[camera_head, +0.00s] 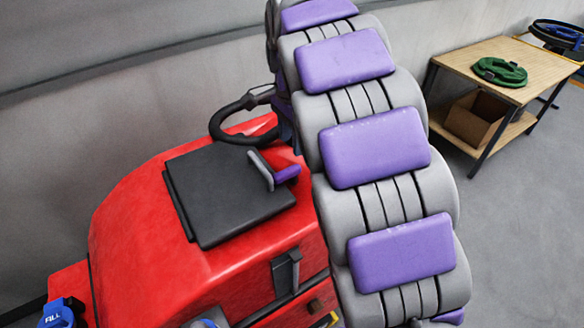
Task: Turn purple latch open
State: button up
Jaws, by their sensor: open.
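A small purple piece (287,175) joined to a grey strip sits at the right edge of the black lid (222,190) on the red scrubber (140,230). It looks like the purple latch, but I cannot tell for certain. The lid lies flat. My thick grey segmented arm with purple pads fills the middle right and hides part of the scrubber. I cannot make out my gripper in this view.
A black steering wheel (228,122) stands behind the lid. A blue FILL cap (58,314) is at lower left. A wooden table (478,58) with a green coiled hose (500,72) and a cardboard box (472,122) stands at right. Grey floor (530,210) is clear.

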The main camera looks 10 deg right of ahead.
aim_at(289, 169)
jog(key=f, duration=0.3)
jog(key=f+b, duration=0.1)
jog(key=f, duration=0.1)
jog(key=a+f, duration=0.1)
jog(key=f, duration=0.2)
jog(key=shift+f, duration=0.3)
jog(key=shift+d+f, duration=0.35)
jog(key=shift+d, duration=0.05)
jog(key=shift+a, duration=0.6)
jog(key=shift+c, duration=1.4)
jog(key=shift+d, duration=0.25)
grip_shut()
